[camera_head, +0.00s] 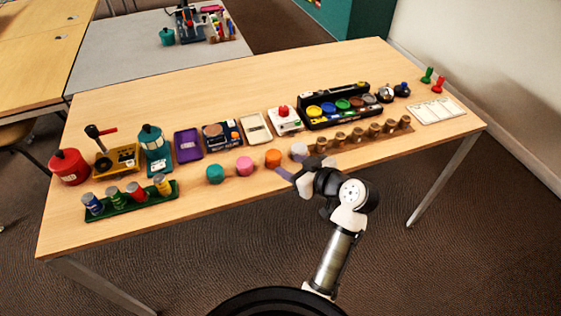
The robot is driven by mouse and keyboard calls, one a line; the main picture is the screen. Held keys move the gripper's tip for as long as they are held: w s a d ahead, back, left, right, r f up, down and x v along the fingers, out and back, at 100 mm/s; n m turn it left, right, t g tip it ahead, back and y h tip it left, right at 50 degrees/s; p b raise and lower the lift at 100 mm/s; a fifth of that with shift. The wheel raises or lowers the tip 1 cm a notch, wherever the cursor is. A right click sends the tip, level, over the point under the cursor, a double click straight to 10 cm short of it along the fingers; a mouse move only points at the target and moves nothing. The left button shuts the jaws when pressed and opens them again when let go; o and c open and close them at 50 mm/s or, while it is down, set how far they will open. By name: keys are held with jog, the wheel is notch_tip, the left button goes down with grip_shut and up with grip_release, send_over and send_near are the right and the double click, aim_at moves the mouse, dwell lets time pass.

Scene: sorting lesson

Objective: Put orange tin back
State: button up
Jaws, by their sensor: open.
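The orange tin (273,158) is a small round piece standing on the wooden table near its front edge. It is in a loose row with a teal piece (215,174), a pink piece (245,166) and a white piece (299,151). My gripper (298,168) is open, just right of the orange tin and in front of the white piece. One finger reaches close to the orange tin; I cannot tell whether it touches. Nothing shows held between the fingers.
A green tray (130,208) with several small cans stands at the left front. A black rack (338,121) with coloured discs is behind my gripper, with a brown strip (350,147) of several pegs before it. A white card (437,110) lies at the right. The right front is clear.

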jog(key=v, duration=0.5)
